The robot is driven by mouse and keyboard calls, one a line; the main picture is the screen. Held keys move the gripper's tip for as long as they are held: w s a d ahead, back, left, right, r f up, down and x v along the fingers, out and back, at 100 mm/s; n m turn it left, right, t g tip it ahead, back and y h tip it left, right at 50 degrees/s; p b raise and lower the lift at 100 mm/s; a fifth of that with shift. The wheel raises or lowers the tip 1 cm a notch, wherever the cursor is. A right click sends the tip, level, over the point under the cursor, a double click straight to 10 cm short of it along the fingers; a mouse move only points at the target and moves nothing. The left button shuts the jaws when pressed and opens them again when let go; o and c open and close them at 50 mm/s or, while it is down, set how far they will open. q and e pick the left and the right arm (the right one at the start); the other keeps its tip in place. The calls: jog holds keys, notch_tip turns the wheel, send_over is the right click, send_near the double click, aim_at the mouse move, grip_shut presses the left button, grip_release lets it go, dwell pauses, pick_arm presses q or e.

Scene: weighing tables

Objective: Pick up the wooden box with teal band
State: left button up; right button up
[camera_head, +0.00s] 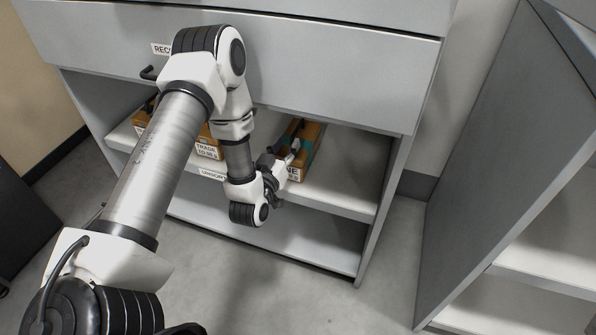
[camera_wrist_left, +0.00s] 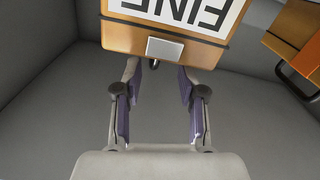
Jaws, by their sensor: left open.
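The wooden box with teal band (camera_head: 311,136) stands on the open shelf under the drawer. Its white front label is partly hidden by my left gripper (camera_head: 284,158), which is at the front of the box. In the left wrist view a wooden box front (camera_wrist_left: 120,39) shows at the top, with an upside-down label reading "FINE" and a small metal piece (camera_wrist_left: 165,48) on it. The two fingers of my left gripper (camera_wrist_left: 158,75) are spread apart, just below this metal piece in the picture, with nothing clearly held between them. My right gripper is out of view.
A wooden box labelled "TRADE" (camera_head: 207,149) stands left on the shelf (camera_head: 345,192), partly behind my arm. Another box (camera_wrist_left: 297,38) is close by in the wrist view. The drawer front (camera_head: 330,75) overhangs the shelf. A grey cabinet (camera_head: 480,150) stands right.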

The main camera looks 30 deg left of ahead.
aim_at(303, 120)
pick_arm(q)
jog(key=shift+w+a+r, duration=0.1)
jog(key=shift+w+a, duration=0.05)
jog(key=shift+w, duration=0.2)
jog(key=b+x, duration=0.1)
jog(key=x, duration=0.3)
jog(key=b+x, duration=0.1)
jog(key=x, duration=0.2)
jog(key=shift+w+d+r+b, duration=0.1)
jog(key=shift+d+r+b, duration=0.2)
jog(key=shift+d, duration=0.1)
grip_shut()
